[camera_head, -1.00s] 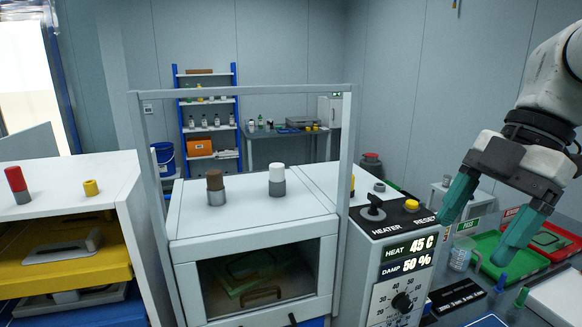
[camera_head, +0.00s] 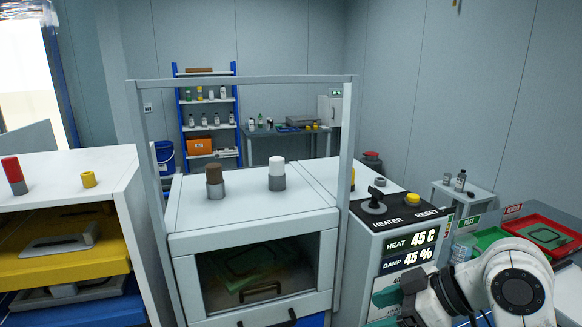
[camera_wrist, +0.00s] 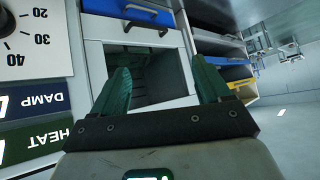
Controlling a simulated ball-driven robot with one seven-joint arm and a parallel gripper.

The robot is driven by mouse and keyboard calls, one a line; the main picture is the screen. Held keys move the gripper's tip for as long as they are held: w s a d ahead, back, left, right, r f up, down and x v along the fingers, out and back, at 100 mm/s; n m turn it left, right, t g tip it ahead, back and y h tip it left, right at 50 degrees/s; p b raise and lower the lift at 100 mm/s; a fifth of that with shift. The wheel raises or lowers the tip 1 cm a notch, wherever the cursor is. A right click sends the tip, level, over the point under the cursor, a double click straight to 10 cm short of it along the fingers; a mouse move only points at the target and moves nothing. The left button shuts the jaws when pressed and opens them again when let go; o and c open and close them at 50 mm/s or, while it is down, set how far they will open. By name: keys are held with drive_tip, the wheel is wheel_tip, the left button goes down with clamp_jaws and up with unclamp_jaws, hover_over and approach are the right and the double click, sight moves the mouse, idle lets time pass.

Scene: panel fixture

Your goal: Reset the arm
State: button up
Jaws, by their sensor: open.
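My gripper (camera_head: 386,297) is low at the front of the heater panel, beside the HEAT and DAMP displays (camera_head: 409,255). My arm hides the dial and the lower panel in the head view. In the wrist view, my gripper (camera_wrist: 163,78) has two green fingers spread wide with nothing between them. The picture there is upside down. Beyond the fingers is the chamber's dark window (camera_wrist: 158,75). In the head view, the chamber (camera_head: 255,262) is closed. The displays read 45 C and 45 %.
The heater knob (camera_head: 374,195) and yellow reset button (camera_head: 412,199) stand on the panel top. A grey frame (camera_head: 347,140) rises over the chamber. A shelf unit with a yellow drawer (camera_head: 60,262) stands left. Green (camera_head: 490,237) and red (camera_head: 545,228) trays lie right.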

drive_tip(key=s+d+f+m+h+b, duration=0.1)
drive_tip(key=s+f+m, duration=0.4)
drive_tip(key=f, duration=0.5)
drive_tip(key=s+d+f+m+h, duration=0.1)
drive_tip(key=s+f+m+h, duration=0.15)
drive_tip(key=s+f, duration=0.5)
drive_tip(key=s+d+f+m+g+h, duration=0.1)
drive_tip(key=s+d+f+m+h, duration=0.1)
drive_tip(key=s+d+f, duration=0.3)
drive_tip(key=s+d+f+m+g+h, duration=0.1)
drive_tip(key=s+d+f+m+h, duration=0.2)
drive_tip(key=s, duration=1.1)
wheel_tip(320, 180, down, 4)
drive_tip(key=shift+d+f+g+b, duration=0.1)
drive_tip(key=shift+d+g+b, duration=0.35)
drive_tip(key=shift+d, duration=0.7)
